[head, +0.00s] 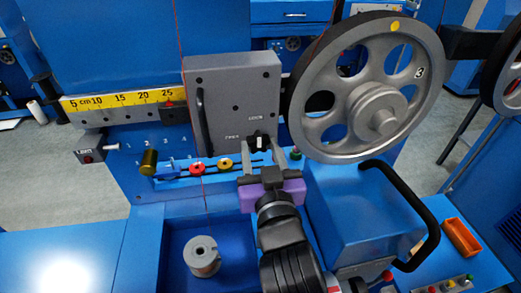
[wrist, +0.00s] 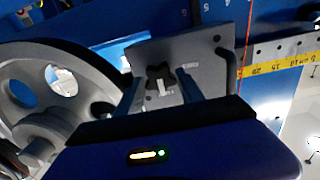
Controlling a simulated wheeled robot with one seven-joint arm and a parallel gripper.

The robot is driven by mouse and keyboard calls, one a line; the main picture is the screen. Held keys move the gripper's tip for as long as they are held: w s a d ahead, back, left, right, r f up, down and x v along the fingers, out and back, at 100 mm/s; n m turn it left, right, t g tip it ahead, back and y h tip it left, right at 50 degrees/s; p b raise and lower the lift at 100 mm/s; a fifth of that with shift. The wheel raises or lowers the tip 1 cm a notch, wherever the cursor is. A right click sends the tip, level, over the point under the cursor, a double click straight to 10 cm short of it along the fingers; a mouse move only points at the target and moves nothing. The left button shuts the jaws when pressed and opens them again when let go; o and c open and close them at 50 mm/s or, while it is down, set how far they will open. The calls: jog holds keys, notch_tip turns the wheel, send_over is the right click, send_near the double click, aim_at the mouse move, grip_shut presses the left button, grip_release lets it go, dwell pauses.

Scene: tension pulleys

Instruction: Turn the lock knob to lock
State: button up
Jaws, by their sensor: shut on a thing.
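The lock knob (head: 261,139) is a small black lobed knob with a white mark, low on the right of a grey box panel (head: 225,90). A label above it seems to read LOCK, and another label is to its left. In the wrist view the knob (wrist: 160,77) shows between the two fingers, its white mark pointing down the picture. My gripper (head: 262,158), with a purple body, reaches up to the knob from below in the head view and is shut on it. In the wrist view my gripper (wrist: 159,88) frames the knob; the exact finger contact is hard to see.
A large grey spoked pulley (head: 365,90) stands close at the right of the panel. A black handle (head: 202,120) is on the panel's left. A grey spool (head: 202,256) sits lower left.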

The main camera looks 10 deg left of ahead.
jog(key=o, duration=1.3)
jog(key=v, duration=0.7)
jog(key=shift+s+b, duration=0.35)
jog(key=shift+s, duration=0.05)
jog(key=shift+d, duration=0.1)
